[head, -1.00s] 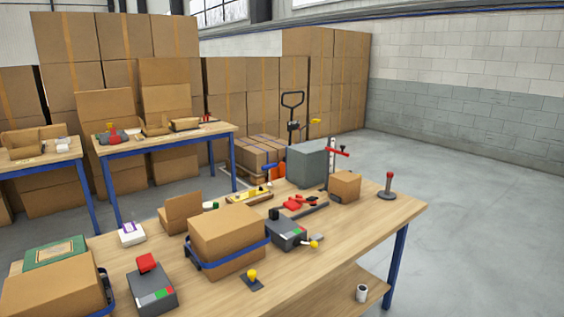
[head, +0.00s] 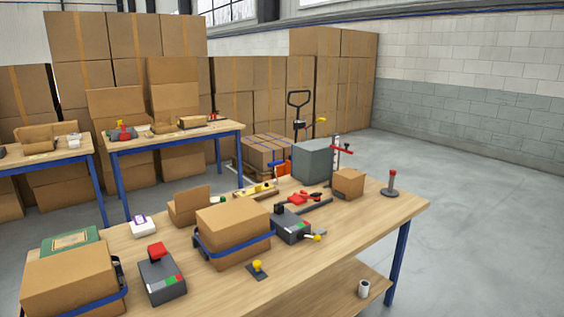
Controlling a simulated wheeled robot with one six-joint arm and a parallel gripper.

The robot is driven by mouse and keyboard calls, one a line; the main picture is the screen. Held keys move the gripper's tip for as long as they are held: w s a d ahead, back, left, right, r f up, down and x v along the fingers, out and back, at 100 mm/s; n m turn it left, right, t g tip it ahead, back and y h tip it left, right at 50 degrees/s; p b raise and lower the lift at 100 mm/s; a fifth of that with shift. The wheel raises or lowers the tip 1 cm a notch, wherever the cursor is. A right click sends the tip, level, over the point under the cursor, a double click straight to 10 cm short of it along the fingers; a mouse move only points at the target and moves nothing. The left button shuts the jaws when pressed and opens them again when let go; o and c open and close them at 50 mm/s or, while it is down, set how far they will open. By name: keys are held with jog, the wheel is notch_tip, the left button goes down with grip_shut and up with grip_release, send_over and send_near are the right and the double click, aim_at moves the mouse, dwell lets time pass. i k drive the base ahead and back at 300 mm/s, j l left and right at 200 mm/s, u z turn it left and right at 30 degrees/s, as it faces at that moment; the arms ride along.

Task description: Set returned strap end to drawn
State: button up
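A brown carton (head: 233,222) stands mid-bench with a blue strap (head: 240,249) around its lower part. A second carton (head: 68,272) at the near left also has a blue strap (head: 100,304) low on it. A dark grey device with a red top (head: 160,278) sits between them. Another grey device (head: 291,228) with a black knob and a yellow-tipped lever (head: 318,237) is right of the middle carton. A yellow knob on a dark plate (head: 257,267) is in front. I cannot tell which part is the returned strap end. My gripper is not in view.
The wooden bench (head: 350,232) also bears red tools (head: 300,198), a grey box (head: 312,161), a small carton (head: 348,183) and a red-topped post (head: 391,182). Two more tables and stacked cartons stand behind. The floor at right (head: 480,200) is clear.

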aim_at(256, 264)
jog(key=k+j, duration=0.1)
jog(key=j, duration=0.3)
jog(key=k+j, duration=0.1)
jog(key=i+l, duration=0.1)
jog(key=i, duration=0.45)
jog(key=i+l+u, duration=0.1)
jog(key=i, duration=0.45)
